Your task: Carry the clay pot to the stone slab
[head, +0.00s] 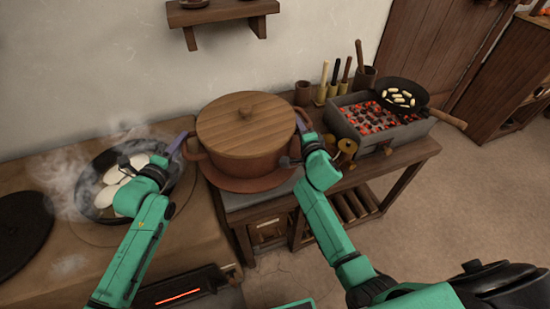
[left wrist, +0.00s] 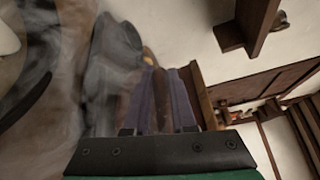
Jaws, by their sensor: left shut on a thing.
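The clay pot (head: 246,145) is brown with a round wooden lid and a side handle at each end. It is upright. My left gripper (head: 178,143) is shut on the pot's left handle; in the left wrist view its purple fingers (left wrist: 165,95) have a brown part between them. My right gripper (head: 303,122) is at the pot's right handle, its grip partly hidden. A brown round dish (head: 245,184) shows under the pot. The grey stone slab (head: 262,201) shows below that, mostly hidden; I cannot tell whether pot and dish touch.
A steaming pan (head: 105,207) with pale flatbreads is on the stove left of the pot. A brazier of glowing coals (head: 372,118) with a frying pan (head: 402,93) stands right on the wooden table. Utensils stand behind. A wall shelf (head: 222,12) hangs above.

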